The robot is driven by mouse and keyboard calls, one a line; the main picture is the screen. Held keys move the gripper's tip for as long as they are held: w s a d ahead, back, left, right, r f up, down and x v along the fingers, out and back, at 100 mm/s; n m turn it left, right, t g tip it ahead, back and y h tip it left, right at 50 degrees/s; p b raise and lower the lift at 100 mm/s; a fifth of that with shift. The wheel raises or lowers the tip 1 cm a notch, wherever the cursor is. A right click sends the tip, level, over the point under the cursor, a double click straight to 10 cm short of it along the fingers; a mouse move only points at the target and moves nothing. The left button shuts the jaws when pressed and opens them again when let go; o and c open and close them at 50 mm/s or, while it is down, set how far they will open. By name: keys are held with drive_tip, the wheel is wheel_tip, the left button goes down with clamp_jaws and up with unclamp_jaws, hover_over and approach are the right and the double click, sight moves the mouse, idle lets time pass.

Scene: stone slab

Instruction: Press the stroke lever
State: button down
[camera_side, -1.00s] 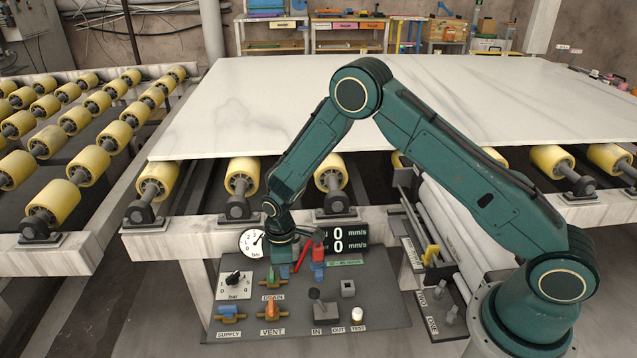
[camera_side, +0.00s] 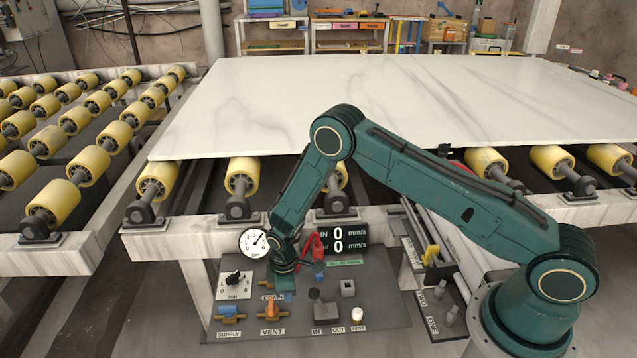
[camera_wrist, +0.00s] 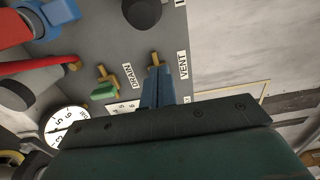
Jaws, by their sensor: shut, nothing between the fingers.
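The stroke lever (camera_side: 315,295) is a black knob on a short stem above a grey block, behind the IN and OUT labels on the control panel in the side view. A dark knob at the top edge of the wrist view (camera_wrist: 142,12) looks like its top. My gripper (camera_side: 287,298) is low over the panel, left of the lever and apart from it, close to the DRAIN label and the orange VENT valve (camera_side: 272,309). In the wrist view my blue fingers (camera_wrist: 157,85) are together and empty. They cover most of the VENT valve there.
The grey panel (camera_side: 375,312) also holds a white TEST button (camera_side: 357,315), blue SUPPLY valve (camera_side: 229,312), pressure dial (camera_side: 235,280), gauge (camera_side: 253,242) and a red-handled valve (camera_side: 313,247). The display (camera_side: 337,240) reads 0 and 0 mm/s. A marble slab (camera_side: 400,95) lies behind on yellow rollers.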

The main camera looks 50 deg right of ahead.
sight(319, 301)
drive_tip(key=shift+s+d+r, duration=0.25)
drive_tip(key=shift+s+d, duration=0.4)
drive_tip(key=shift+d, duration=0.05)
drive_tip(key=shift+s+d+r, duration=0.2)
drive_tip(key=shift+s+d, duration=0.45)
drive_tip(key=shift+s+d+r, duration=0.1)
drive_tip(key=shift+s, duration=0.05)
